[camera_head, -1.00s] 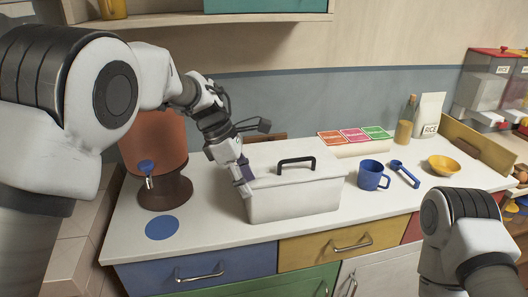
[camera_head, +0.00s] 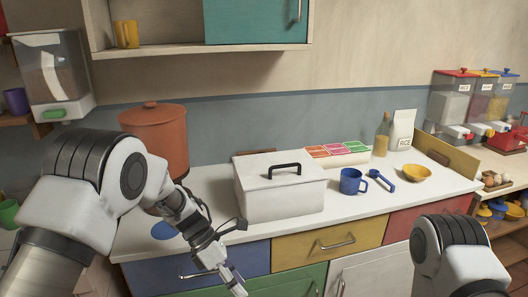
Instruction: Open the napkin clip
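I cannot make out a napkin clip in this view. A white lidded box (camera_head: 280,197) with a black handle (camera_head: 285,168) stands shut on the counter (camera_head: 345,208). My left gripper (camera_head: 236,284) points down at the bottom of the view, in front of the drawers and apart from the box. Its fingers are small and partly cut off by the lower edge, so I cannot tell whether it is open. My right arm (camera_head: 455,250) shows at the lower right; its gripper is out of view.
A terracotta dispenser (camera_head: 155,135) stands left, partly behind my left arm. A blue mug (camera_head: 352,182), a blue scoop (camera_head: 382,181), a yellow bowl (camera_head: 417,173), a bottle (camera_head: 382,136) and a rice bag (camera_head: 402,130) stand right of the box. Coloured cards (camera_head: 330,151) lie behind.

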